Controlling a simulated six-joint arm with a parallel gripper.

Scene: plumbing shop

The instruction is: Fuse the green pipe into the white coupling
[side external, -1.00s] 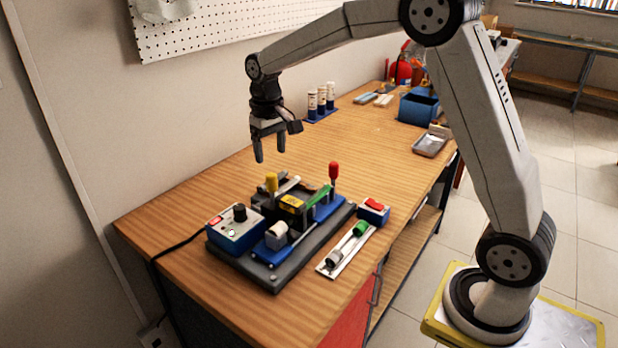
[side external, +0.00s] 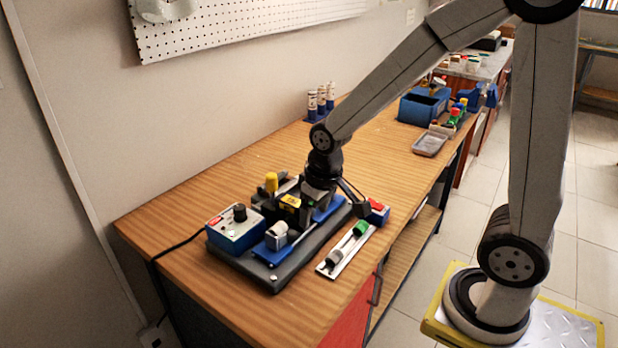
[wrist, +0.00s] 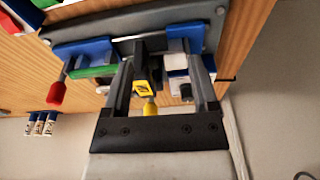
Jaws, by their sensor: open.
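The green pipe (wrist: 92,72) lies on a blue clamp with a red handle (wrist: 57,92), left of my gripper in the wrist view. The white coupling (side external: 277,231) sits in the front blue holder in the side view. It shows right of the black heater block in the wrist view (wrist: 177,63). Contact cannot be told.
A yellow handle (side external: 271,182) stands behind the heater. A blue control box (side external: 236,230) with a black knob is at left. A red-topped button box (side external: 377,212) and a white rail (side external: 345,251) lie at right. The table behind is clear up to the vials (side external: 321,101).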

